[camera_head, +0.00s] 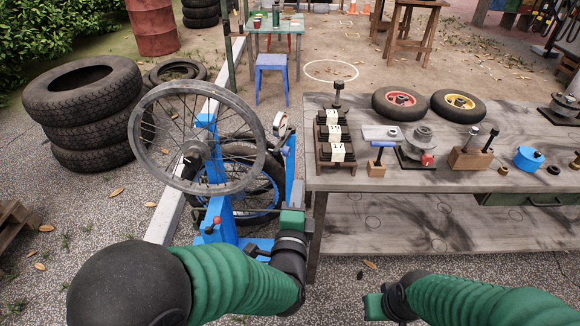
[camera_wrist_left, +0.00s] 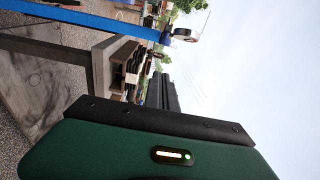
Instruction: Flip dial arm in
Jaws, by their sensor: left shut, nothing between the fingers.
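A blue wheel stand (camera_head: 218,180) holds a spoked wheel (camera_head: 140,139) left of the workbench. A round dial gauge (camera_head: 280,124) with a pale face sits at the stand's right side, near the top of a blue upright; it also shows in the left wrist view (camera_wrist_left: 184,34), beside a blue bar (camera_wrist_left: 90,20). The arm bearing the dial is small and partly hidden. My left gripper (camera_head: 291,221) is shut and empty, below the dial and apart from it, near the stand's lower right. My right gripper (camera_head: 375,305) is low at the front; its fingers cannot be made out.
The workbench (camera_head: 440,178) stands close on the right, bearing black blocks with white labels (camera_head: 337,152), small wheels (camera_head: 400,102) and tools. Stacked tires (camera_head: 85,110) stand at the left. Gravel between the stand and my arms is mostly clear.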

